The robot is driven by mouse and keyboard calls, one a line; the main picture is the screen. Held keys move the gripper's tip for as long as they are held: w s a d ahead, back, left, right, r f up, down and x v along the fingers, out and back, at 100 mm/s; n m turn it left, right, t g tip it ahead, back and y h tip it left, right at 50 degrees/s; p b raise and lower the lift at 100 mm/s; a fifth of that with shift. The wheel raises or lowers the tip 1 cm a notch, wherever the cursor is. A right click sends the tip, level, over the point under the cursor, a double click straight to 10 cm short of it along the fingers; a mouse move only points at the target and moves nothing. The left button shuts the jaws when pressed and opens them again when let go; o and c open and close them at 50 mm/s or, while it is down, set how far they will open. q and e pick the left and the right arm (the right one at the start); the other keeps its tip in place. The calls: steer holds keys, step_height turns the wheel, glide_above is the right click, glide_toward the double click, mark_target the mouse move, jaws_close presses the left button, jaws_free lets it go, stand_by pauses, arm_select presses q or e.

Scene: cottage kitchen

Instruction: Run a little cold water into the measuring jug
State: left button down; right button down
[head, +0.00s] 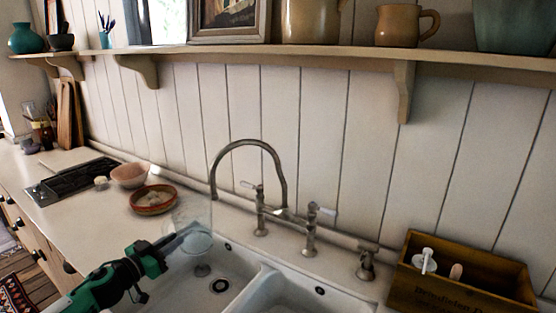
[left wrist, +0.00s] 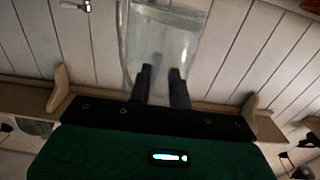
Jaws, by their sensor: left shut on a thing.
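The clear measuring jug (head: 197,240) is in my left gripper (head: 176,243), held upright above the left sink basin. In the left wrist view the jug (left wrist: 163,35) stands between the fingers of the same gripper (left wrist: 161,76). The arched metal tap (head: 277,160) has its spout end close above the jug's right side; I cannot tell whether it is exactly over the opening. A white-tipped lever (head: 251,186) is on the left valve and another (head: 325,210) on the right valve. No stream from the spout is visible. I cannot tell whether the jug holds water.
The double white sink (head: 255,290) has a divider between its basins. A terracotta bowl (head: 153,199), a pinkish bowl (head: 129,175) and a black hob (head: 75,181) are on the left counter. A wooden box (head: 465,285) stands at the right. A shelf (head: 300,54) runs above.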

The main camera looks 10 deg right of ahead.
arm_select(q)
steer(key=s+d+f+n+t+y, duration=0.1)
steer(key=s+d+f, duration=0.2)
steer(key=s+d, duration=0.3)
steer(key=s+d+f+y, duration=0.1)
steer(key=s+d+f, duration=0.25)
steer(key=s, duration=0.45)
steer(key=s+a+n+t+y, duration=0.1)
steer(key=s+a+n+y, duration=0.2)
steer(key=s, duration=0.4)
steer(key=s+a+f+n+t+y, duration=0.1)
steer(key=s+a+n+y, duration=0.2)
steer(key=s+a+y, duration=0.2)
steer(key=shift+s+a+n+t+y, duration=0.2)
steer(key=shift+s+n+t+y, duration=0.3)
steer(key=shift+s, duration=0.75)
